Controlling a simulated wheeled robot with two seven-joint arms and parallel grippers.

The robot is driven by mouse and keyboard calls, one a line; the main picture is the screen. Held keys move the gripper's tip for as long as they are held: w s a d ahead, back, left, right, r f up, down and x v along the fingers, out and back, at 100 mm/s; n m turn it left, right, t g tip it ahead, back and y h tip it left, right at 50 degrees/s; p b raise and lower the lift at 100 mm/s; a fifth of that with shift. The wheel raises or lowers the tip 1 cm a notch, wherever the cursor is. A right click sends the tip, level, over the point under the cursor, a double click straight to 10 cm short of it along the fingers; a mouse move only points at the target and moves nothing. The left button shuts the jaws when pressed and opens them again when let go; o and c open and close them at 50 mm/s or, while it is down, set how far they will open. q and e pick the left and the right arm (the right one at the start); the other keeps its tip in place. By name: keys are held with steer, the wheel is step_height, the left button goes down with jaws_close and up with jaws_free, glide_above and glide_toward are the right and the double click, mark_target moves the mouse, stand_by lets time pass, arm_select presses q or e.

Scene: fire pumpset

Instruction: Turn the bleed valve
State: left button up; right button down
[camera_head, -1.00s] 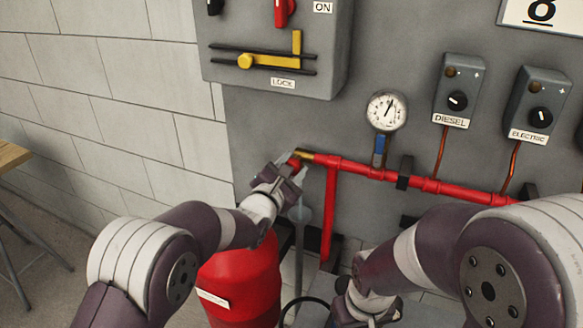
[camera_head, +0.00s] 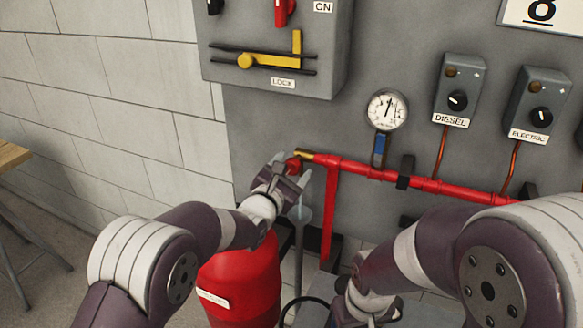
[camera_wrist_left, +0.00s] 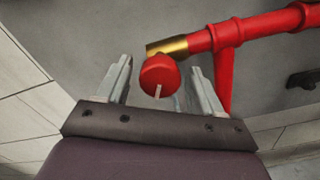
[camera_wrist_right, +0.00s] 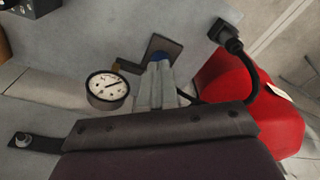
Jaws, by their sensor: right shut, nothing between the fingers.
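The bleed valve's round red knob (camera_wrist_left: 160,76), with a white mark on its face, sits at the brass end (camera_wrist_left: 167,47) of the red pipe. In the head view the knob (camera_head: 293,163) is partly hidden by my left gripper (camera_head: 292,167). The left gripper is open. In the left wrist view its fingers (camera_wrist_left: 163,78) stand on either side of the knob, with gaps showing on both sides. My right gripper (camera_wrist_right: 156,72) is shut and empty. It is low at the bottom of the head view, away from the knob, with its fingertips hard to make out there.
The red pipe (camera_head: 430,184) runs right along the grey panel, below a pressure gauge (camera_head: 386,110) and two control boxes (camera_head: 458,92). A red cylinder (camera_head: 243,283) stands below my left gripper. A gauge (camera_wrist_right: 107,90) and a black cable (camera_wrist_right: 231,38) are near my right gripper.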

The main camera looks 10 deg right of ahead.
arm_select(q)
steer(key=b+v, duration=0.2)
steer(key=v, duration=1)
steer(key=shift+s+a, duration=0.2)
steer(key=shift+a, duration=0.05)
steer(key=shift+r, duration=0.15)
